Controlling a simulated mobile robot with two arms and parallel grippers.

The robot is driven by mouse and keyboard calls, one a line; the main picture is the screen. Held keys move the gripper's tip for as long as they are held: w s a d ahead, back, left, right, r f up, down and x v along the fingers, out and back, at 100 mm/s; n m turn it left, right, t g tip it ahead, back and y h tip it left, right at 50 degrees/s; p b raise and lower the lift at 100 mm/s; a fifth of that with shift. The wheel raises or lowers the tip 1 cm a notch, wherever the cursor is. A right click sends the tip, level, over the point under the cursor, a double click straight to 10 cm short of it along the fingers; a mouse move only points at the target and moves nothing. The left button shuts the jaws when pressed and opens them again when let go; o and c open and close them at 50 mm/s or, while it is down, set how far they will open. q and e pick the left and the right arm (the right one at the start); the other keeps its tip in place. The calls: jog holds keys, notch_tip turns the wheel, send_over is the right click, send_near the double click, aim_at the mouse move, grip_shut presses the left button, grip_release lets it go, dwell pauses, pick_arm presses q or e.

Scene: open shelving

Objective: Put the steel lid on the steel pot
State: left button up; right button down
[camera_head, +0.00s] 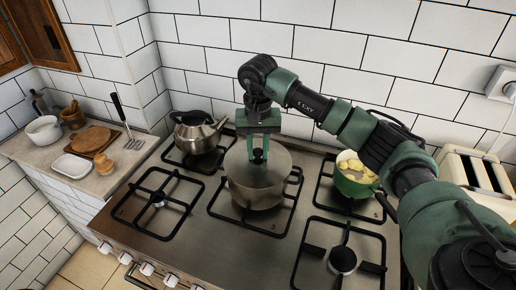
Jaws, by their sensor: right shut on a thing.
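The steel pot (252,194) stands on the middle burner of the steel stove. The steel lid (270,173) is at the pot's top, level or nearly so. My right gripper (258,154) points down from above and is shut on the lid's dark knob. From this view I cannot tell whether the lid rests on the pot's rim or hangs just above it. The pot's inside is hidden. My left gripper is not in view.
A steel kettle (196,132) stands on the back left burner. A green pot with yellowish food (355,178) is on the right, beneath my right arm. A cream toaster (478,176) stands far right. The front left grate (157,201) is empty.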

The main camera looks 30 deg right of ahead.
aim_at(258, 151)
jog(key=shift+s+f, duration=0.1)
jog(key=shift+f, duration=0.05)
jog(key=c, duration=1.2)
grip_release()
jog(key=shift+a+f, duration=0.1)
jog(key=shift+o, duration=0.2)
jog(key=shift+d, duration=0.2)
jog(key=shift+r+b, duration=0.3)
jog(key=shift+r, duration=0.1)
notch_tip(258, 151, up, 11)
jog(key=b, duration=0.2)
jog(key=shift+r, duration=0.2)
